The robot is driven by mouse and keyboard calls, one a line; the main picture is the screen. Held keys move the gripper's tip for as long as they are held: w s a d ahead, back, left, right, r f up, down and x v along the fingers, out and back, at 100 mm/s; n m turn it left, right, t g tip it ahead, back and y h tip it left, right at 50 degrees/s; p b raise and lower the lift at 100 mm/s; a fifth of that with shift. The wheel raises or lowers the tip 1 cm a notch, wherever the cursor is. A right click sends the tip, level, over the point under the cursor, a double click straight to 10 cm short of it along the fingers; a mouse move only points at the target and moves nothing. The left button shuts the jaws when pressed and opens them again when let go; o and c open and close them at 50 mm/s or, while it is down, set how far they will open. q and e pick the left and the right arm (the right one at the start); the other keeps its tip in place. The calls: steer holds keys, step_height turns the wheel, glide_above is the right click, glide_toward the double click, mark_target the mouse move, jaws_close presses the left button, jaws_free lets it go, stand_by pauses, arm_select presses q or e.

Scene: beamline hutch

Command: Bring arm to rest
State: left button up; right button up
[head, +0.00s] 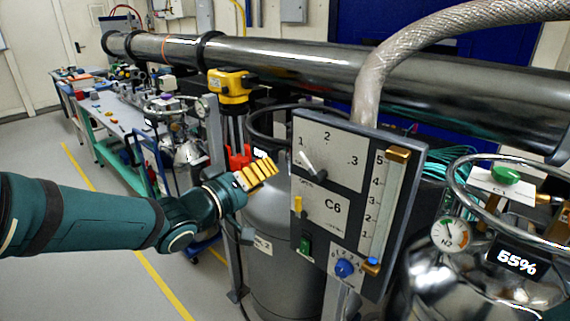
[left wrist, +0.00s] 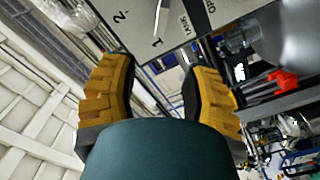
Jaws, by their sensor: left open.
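My left arm (head: 90,213) reaches in from the left of the head view, over the floor. My left gripper (head: 262,172) has yellow ribbed fingers and is just left of the grey control panel (head: 337,150), marked C6. In the left wrist view the two yellow fingers (left wrist: 158,82) stand apart with nothing between them. The panel's corner, with dial numbers 1 and 2, shows beyond the fingers (left wrist: 185,18). I cannot tell whether the gripper touches the panel. My right gripper is in neither view.
A large steel pipe (head: 290,57) crosses behind. A steel dewar (head: 490,270) with an N2 gauge and a 55% display stands at the right. A yellow instrument (head: 229,88) stands behind my gripper. A cluttered bench (head: 112,115) is at the left. The grey floor (head: 60,290) at lower left is clear.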

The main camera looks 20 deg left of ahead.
arm_select(q)
steer(key=w+d+f+m+g+y, duration=0.1)
steer(key=d+f+g, duration=0.2)
steer(key=f, duration=1)
steer(key=d+f+g+y, duration=0.1)
steer(key=d+f+g, duration=0.3)
steer(key=f, duration=0.8)
steer(key=s+d+f+m+g, duration=0.1)
steer(key=s+d+f+g, duration=0.3)
steer(key=s+f, duration=0.4)
steer(key=s+d+f+m+g, duration=0.2)
steer(key=s+d+f+g, duration=0.2)
steer(key=s+f, duration=0.3)
step_height(320, 180, down, 6)
steer(key=shift+s+r+m+g, duration=0.25)
steer(key=shift+s+m+g, duration=0.05)
steer(key=shift+s, duration=0.1)
